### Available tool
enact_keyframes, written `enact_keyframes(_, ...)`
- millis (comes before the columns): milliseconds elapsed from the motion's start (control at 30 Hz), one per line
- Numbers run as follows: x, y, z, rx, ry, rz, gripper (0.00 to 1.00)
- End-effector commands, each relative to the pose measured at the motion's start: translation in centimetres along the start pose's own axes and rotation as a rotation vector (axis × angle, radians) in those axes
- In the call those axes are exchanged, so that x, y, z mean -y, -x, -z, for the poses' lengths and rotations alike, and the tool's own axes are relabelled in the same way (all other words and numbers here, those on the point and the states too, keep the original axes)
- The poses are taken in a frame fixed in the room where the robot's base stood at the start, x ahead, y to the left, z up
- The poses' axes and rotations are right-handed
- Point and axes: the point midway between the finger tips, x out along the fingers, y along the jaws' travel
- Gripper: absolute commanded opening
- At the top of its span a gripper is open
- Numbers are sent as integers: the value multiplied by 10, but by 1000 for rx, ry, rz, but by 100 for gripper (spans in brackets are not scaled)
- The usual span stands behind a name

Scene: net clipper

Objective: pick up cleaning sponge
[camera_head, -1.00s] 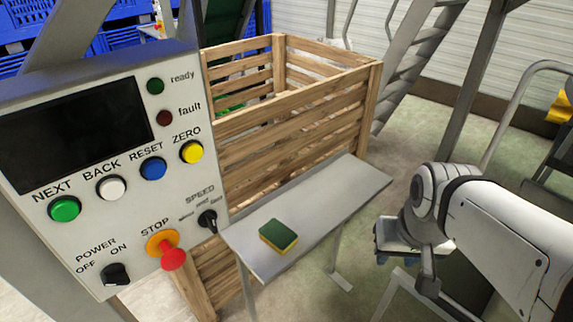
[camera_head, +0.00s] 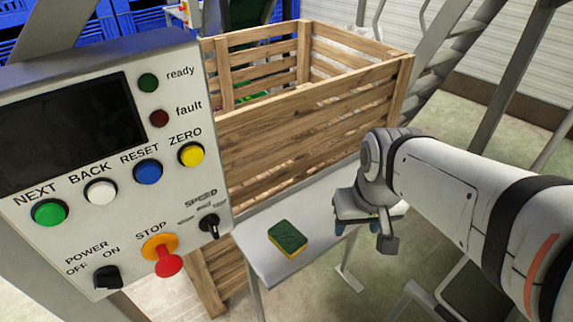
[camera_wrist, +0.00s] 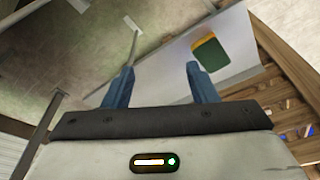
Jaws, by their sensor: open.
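The cleaning sponge (camera_head: 287,238), green on top with a yellow side, lies flat on the narrow grey table (camera_head: 318,205). In the wrist view the sponge (camera_wrist: 210,53) is beyond and to the right of the right fingertip, apart from it. My gripper (camera_head: 362,228) is to the right of the sponge, over the right part of the table, and hides some of the table there. In the wrist view my gripper (camera_wrist: 160,72) has its two blue fingers spread with nothing between them.
A control panel (camera_head: 120,220) with several buttons and a red stop knob stands left of the table. A slatted wooden crate (camera_head: 300,115) stands directly behind the table. Metal stairs (camera_head: 440,70) rise at the back right. The tabletop around the sponge is clear.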

Motion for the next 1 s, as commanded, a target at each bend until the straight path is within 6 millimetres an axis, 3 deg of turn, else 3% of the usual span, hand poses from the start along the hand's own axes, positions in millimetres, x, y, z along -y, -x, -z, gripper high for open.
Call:
enact_keyframes(367, 83, -82, 78, 139, 428, 49, 84)
enact_keyframes(500, 110, -112, 94, 176, 552, 63, 85)
enact_keyframes(700, 129, -134, 101, 198, 634, 73, 85)
enact_keyframes(1000, 127, -165, 92, 201, 638, 74, 85)
